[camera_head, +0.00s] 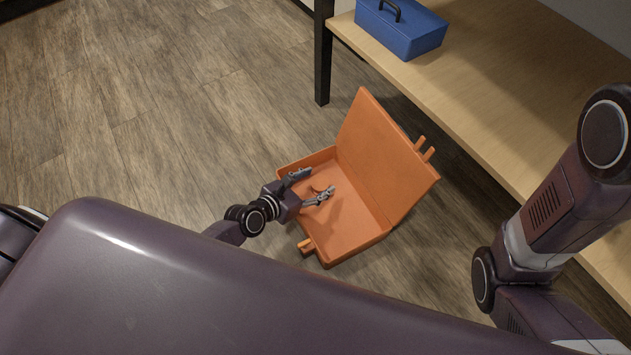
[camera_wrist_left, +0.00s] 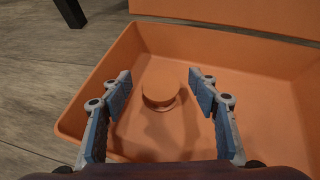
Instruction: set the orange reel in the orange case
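The orange case (camera_head: 352,222) lies open on the floor, its lid (camera_head: 385,155) raised on the right side. My left gripper (camera_head: 320,182) is over the case's tray, with its fingers spread apart. In the left wrist view, the orange reel (camera_wrist_left: 161,96) is inside the case (camera_wrist_left: 262,115), in the gap between the two open fingers (camera_wrist_left: 162,90). Neither finger touches it there. Whether it rests fully on the case floor is hard to tell. In the head view the reel is mostly hidden by the fingers. My right gripper is out of view.
A wooden bench (camera_head: 490,85) with a dark leg (camera_head: 323,55) stands behind and right of the case. A blue toolbox (camera_head: 402,30) sits on it. My right arm is at the right, near the bench. The wood floor (camera_head: 150,110) to the left is clear.

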